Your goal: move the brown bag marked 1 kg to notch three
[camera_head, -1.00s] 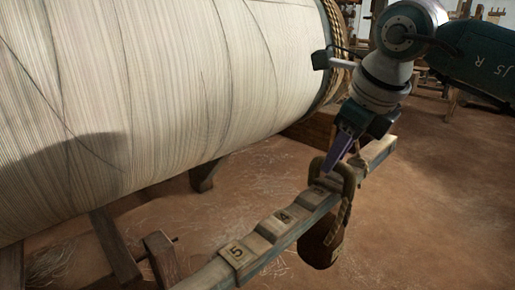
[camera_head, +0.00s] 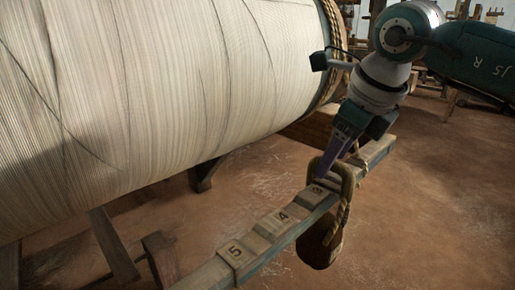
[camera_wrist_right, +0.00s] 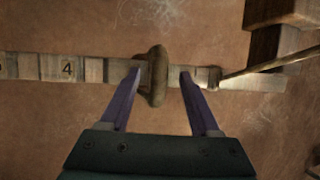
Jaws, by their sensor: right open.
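A brown bag (camera_head: 320,246) hangs below the wooden beam (camera_head: 210,279) by a thick loop (camera_head: 347,186) over the beam. No 1 kg mark is legible on it. The number 3 shows on the beam just left of the loop; 4 and 5 follow farther left. My right gripper (camera_head: 324,172) is above the beam at the loop. In the right wrist view its open fingers (camera_wrist_right: 161,76) stand on either side of the loop (camera_wrist_right: 157,73), with gaps on both sides. The bag's body is hidden there. My left gripper is out of view.
A large roll wound with pale threads (camera_head: 150,95) fills the left, close to the beam and my right arm. A rope (camera_wrist_right: 270,65) runs to the beam's end in the right wrist view. Brown floor lies open on the right.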

